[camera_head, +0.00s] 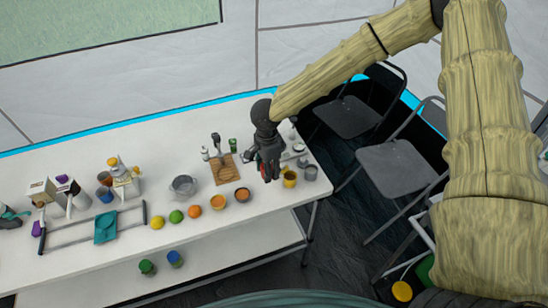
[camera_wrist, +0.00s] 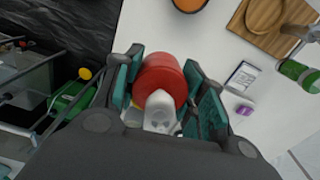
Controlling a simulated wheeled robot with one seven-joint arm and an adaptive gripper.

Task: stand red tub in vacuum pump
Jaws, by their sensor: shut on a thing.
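The red tub (camera_wrist: 160,75) is between the two teal-padded fingers of my gripper (camera_wrist: 163,92) in the wrist view, and the fingers are shut on it. A whitish, partly clear piece (camera_wrist: 160,110) overlaps its near side; I cannot tell whether it belongs to the tub. In the head view my gripper (camera_head: 268,172) points down at the right end of the white table and mostly hides the tub. I cannot tell for sure which thing is the vacuum pump.
A wooden board (camera_head: 225,175) lies left of my gripper. A yellow mug (camera_head: 289,179) and a grey cup (camera_head: 311,173) stand close on its right. A green can (camera_head: 233,145) is behind. Folding chairs (camera_head: 396,167) stand beyond the table's right end.

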